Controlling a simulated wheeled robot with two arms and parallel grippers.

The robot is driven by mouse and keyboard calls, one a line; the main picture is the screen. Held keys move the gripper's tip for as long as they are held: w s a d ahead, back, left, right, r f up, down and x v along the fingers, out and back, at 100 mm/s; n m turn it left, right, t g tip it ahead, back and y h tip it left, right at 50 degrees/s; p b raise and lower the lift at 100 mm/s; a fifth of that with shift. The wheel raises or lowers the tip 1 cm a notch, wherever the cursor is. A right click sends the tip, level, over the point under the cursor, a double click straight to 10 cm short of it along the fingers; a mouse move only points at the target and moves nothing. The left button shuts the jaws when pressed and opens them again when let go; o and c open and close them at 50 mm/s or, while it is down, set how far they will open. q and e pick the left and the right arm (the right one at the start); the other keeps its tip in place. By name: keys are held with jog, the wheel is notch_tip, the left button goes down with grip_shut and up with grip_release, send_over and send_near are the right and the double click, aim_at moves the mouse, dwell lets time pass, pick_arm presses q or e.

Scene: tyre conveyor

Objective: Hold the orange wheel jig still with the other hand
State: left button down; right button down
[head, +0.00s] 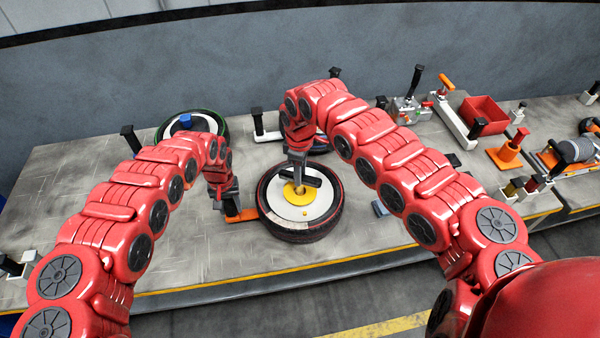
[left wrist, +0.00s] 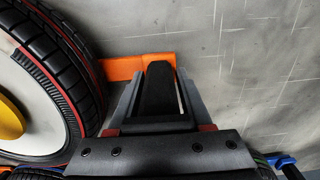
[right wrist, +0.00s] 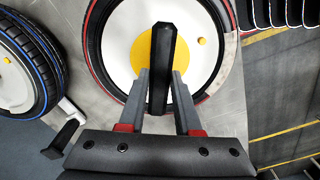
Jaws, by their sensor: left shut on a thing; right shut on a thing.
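The orange wheel jig (head: 243,215) lies flat on the table, its visible bar reaching the left side of the red-striped wheel (head: 283,218). In the left wrist view its orange bar (left wrist: 122,68) runs behind a black upright handle (left wrist: 160,88). My left gripper (head: 230,203) is shut on this handle. The wheel has a white disc with a yellow hub (head: 300,198). My right gripper (head: 297,160) is shut on a black bar handle (right wrist: 162,65) above the yellow hub, also clear in the right wrist view. The jig's part under the wheel is hidden.
A blue-striped wheel (right wrist: 45,75) shows in the right wrist view. The table's front left is clear.

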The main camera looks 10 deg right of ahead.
jog(key=m, duration=1.1)
jog(key=shift+m, duration=0.4)
jog(key=m, duration=0.9)
jog(key=shift+m, duration=1.6)
jog(key=c, duration=0.6)
grip_release()
